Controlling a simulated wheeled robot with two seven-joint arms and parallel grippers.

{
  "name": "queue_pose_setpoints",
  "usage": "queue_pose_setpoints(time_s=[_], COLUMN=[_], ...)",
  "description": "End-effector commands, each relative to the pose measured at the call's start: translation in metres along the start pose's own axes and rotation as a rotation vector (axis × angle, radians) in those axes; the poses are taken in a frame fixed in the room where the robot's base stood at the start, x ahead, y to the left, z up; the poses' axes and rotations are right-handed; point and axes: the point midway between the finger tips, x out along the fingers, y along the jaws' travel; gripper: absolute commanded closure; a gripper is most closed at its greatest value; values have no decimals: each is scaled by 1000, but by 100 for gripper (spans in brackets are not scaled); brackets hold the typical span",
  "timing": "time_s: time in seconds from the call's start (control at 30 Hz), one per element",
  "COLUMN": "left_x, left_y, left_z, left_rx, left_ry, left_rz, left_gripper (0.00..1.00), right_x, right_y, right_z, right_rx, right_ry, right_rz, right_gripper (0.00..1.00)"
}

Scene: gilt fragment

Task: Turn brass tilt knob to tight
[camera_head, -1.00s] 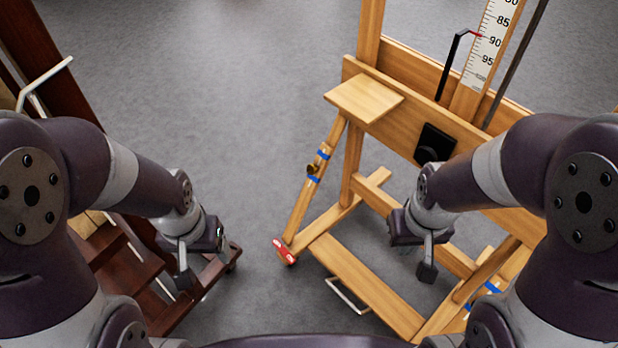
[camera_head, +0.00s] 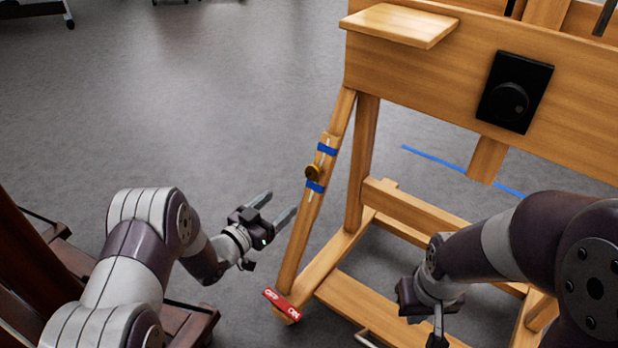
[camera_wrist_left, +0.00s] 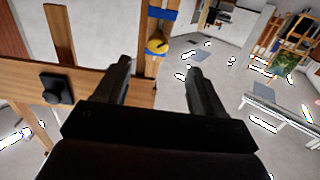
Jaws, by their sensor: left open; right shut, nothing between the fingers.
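The brass tilt knob (camera_head: 312,172) sits on the slanted wooden leg of the easel (camera_head: 320,205), between two blue tape bands. It also shows in the left wrist view (camera_wrist_left: 156,46), beyond and between my open fingertips. My left gripper (camera_head: 282,205) is open and empty, a little to the left of and below the knob in the head view, apart from it. In the left wrist view my left gripper (camera_wrist_left: 160,75) shows both fingers spread. My right gripper (camera_head: 436,338) hangs low in front of the easel's base, its tip partly cut off by the frame's bottom edge.
A black dial (camera_head: 515,92) is on the easel's front board, right of the knob. A small wooden shelf (camera_head: 400,24) juts out above the leg. A red tag (camera_head: 281,304) is at the leg's foot. Dark wooden furniture (camera_head: 40,262) stands at left. Grey floor lies open behind.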

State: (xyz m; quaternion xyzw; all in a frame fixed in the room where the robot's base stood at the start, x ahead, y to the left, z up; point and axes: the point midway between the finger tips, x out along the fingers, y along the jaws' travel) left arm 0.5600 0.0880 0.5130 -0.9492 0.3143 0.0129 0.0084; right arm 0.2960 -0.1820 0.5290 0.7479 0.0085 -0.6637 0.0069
Motion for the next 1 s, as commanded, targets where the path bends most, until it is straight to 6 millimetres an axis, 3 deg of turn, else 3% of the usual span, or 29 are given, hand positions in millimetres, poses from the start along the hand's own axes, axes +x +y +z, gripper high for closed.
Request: queue_pose_setpoints(time_s=[0.17,0.4,0.6,0.97,1.0], left_x=[22,84,118,126,126], left_y=[2,2,1,1,1], left_z=[-2,-2,-6,-10,-10], left_rx=[-8,-8,-8,-10,-10], left_ry=[35,34,31,30,30], left_rz=[9,7,4,3,3], left_gripper=[31,31,31,31,44], right_x=[16,48,63,63,63], right_y=[0,0,0,0,0], right_z=[2,6,8,8,8], right_rx=[0,0,0,0,0], right_ry=[-1,-2,-2,-1,-1], right_rz=[0,0,0,0,0], right_gripper=[100,100,100,100,100])
